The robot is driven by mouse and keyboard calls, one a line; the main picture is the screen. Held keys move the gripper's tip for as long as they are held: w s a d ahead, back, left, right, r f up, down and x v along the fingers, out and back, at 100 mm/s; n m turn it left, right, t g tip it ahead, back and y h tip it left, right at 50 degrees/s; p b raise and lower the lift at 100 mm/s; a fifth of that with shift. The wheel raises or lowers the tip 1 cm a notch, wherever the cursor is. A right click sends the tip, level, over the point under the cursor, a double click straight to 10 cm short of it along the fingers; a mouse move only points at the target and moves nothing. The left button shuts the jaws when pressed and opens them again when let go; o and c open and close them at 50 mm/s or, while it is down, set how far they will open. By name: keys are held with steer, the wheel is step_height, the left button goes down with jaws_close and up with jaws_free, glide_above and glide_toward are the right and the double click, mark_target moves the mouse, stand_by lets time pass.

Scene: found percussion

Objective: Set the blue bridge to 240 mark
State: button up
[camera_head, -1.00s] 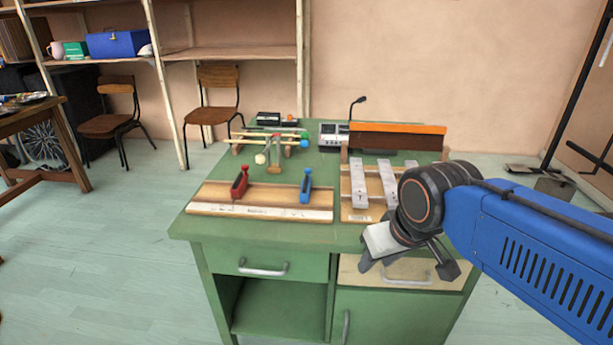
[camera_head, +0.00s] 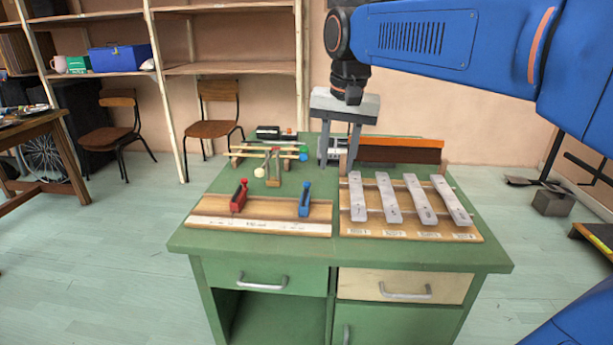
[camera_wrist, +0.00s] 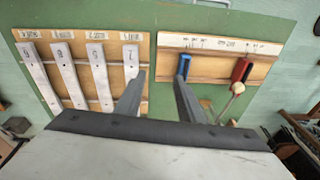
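The blue bridge (camera_head: 305,200) stands on the right part of a wooden board (camera_head: 262,210) with a pale marked strip along its front edge. A red bridge (camera_head: 239,196) stands on the same board to the left. The marks on the strip are too small to read. My gripper (camera_head: 338,167) points down above the green bench, behind and right of the blue bridge. It is open, with a gap between the fingers and nothing held. In the wrist view the blue bridge (camera_wrist: 184,66) is beyond the fingertips (camera_wrist: 158,78), apart from them, and the red bridge (camera_wrist: 241,70) is further right.
A board with several metal bars (camera_head: 391,200) lies to the right of the bridge board. Behind are an orange-brown block (camera_head: 396,150), a rack with mallets (camera_head: 272,155) and a grey device. The bench front (camera_head: 350,252) is clear.

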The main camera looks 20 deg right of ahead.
mark_target(307, 182)
steer(key=w+a+r+m+g, duration=0.1)
steer(key=w+r+m, duration=0.15)
steer(key=w, duration=0.45)
steer(key=w+a+r+m+g, duration=0.1)
steer(key=w+a+r, duration=0.1)
steer(key=w+r, duration=0.3)
steer(key=f, duration=1.2)
steer(key=w+f, duration=0.1)
steer(key=f, duration=0.5)
steer(key=shift+d+f, duration=0.2)
steer(key=shift+f, duration=0.05)
steer(key=shift+c, duration=0.3)
steer(key=shift+w, duration=0.1)
jaws_close()
